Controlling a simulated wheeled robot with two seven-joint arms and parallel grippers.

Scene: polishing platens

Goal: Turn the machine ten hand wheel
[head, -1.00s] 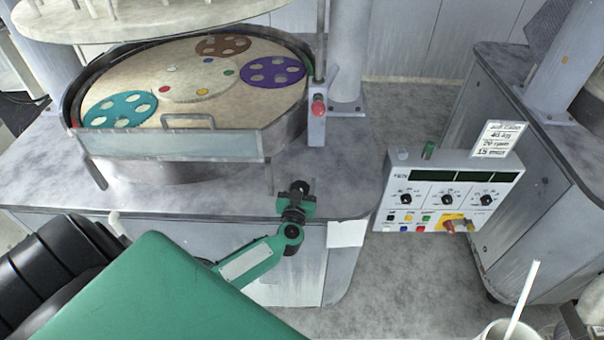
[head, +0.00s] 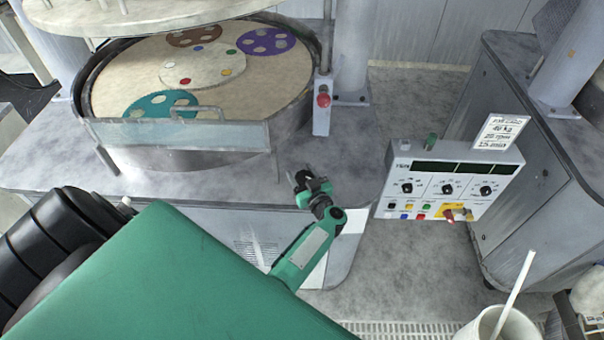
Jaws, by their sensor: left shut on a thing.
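Machine ten's control panel (head: 452,182) reads "TEN" and hangs right of the polishing machine. The machine's round platen (head: 120,85) carries teal (head: 152,112), purple (head: 258,46) and brown (head: 190,36) disks. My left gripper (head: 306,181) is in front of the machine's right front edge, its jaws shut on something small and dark. That seems to be the grip of the hand wheel; the rest of the wheel is hidden or too small to make out. My green left arm covers the lower left. My right gripper is not in view.
A red-button post (head: 322,104) stands at the platen's right rim, near a grey column (head: 350,50). A grey cabinet (head: 540,160) stands at the right. Floor between machine and cabinet is clear.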

